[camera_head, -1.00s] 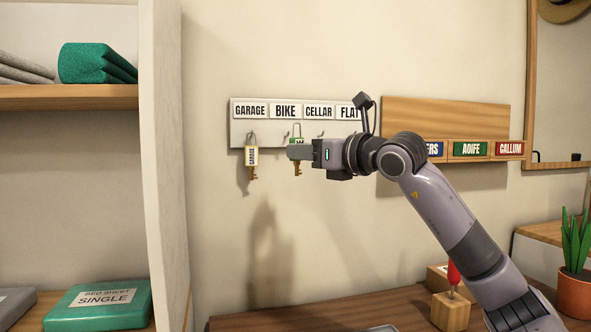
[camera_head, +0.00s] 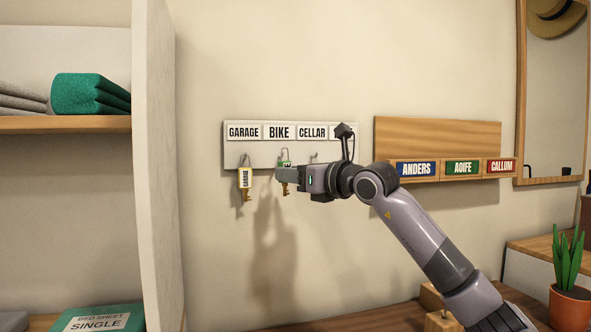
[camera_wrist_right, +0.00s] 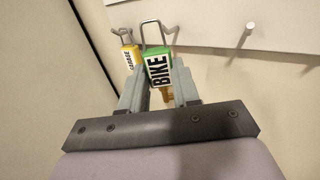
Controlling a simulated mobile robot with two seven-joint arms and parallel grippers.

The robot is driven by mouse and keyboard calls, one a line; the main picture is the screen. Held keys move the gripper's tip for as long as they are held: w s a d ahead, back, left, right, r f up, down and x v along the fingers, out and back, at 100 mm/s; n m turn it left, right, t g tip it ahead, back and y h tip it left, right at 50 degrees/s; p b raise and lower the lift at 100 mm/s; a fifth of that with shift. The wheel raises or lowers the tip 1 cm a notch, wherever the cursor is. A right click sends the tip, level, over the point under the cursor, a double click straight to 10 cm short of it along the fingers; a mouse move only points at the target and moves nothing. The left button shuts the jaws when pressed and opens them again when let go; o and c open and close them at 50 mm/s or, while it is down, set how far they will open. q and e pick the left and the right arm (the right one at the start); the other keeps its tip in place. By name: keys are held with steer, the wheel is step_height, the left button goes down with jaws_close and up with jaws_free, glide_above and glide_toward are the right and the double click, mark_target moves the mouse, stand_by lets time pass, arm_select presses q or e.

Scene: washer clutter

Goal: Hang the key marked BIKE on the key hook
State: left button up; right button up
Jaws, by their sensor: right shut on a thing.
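The BIKE key has a green tag (camera_wrist_right: 158,70) with a white BIKE label and a wire loop on top. My right gripper (camera_head: 284,174) is shut on this tag, with one finger on each side of it in the wrist view (camera_wrist_right: 158,92). In the head view the loop is up against the key hook board (camera_head: 250,155), below the BIKE label (camera_head: 279,132). I cannot tell whether the loop is around the hook there. The fingers hide most of the tag in the head view. My left gripper is not in view.
The yellow GARAGE key (camera_head: 244,178) hangs just left of my right gripper. A bare peg (camera_wrist_right: 247,30) sticks out to the right in the wrist view. A name rack (camera_head: 437,135) is on the wall at right. A tall shelf unit (camera_head: 153,200) stands at left.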

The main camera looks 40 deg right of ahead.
steer(key=shift+w+d+f+p, duration=0.1)
steer(key=shift+w+d+p, duration=0.2)
steer(key=shift+w+p, duration=0.25)
steer(key=shift+w+d+p, duration=0.3)
steer(key=shift+w+p, duration=0.05)
steer(key=shift+w, duration=0.25)
steer(key=shift+w+d+f, duration=0.35)
steer(key=shift+w+f, duration=0.25)
steer(key=o, duration=1.1)
steer(key=shift+s, duration=0.1)
